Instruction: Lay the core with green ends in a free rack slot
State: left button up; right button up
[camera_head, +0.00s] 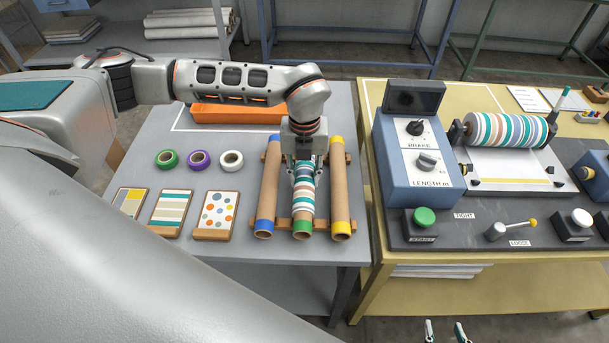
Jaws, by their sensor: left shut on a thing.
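The core with green ends (303,226) is wound with striped paper around its middle. It lies lengthwise at the middle of the wooden rack (284,224), between a core with blue ends (267,190) and a core with yellow ends (340,190). My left gripper (304,176) points down from above and is shut on the green-ended core, hiding its far part. I cannot tell whether the core rests fully on the rack. My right gripper (445,331) shows only its fingertips at the bottom edge, apart and empty, in front of the yellow table.
An orange tray (235,113) lies behind the rack. Green (168,159), purple (199,160) and white (231,160) tape rolls and pattern cards (215,211) are to the left. The press (407,170), with a striped roll (505,130), stands right on the yellow table (420,294).

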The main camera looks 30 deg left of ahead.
aim_at(304, 174)
pick_arm(q)
jog(key=shift+f, duration=0.15)
jog(key=o, duration=1.1)
notch_tip(304, 174, up, 12)
jog(key=shift+r+b, duration=0.2)
jog(key=shift+b, duration=0.15)
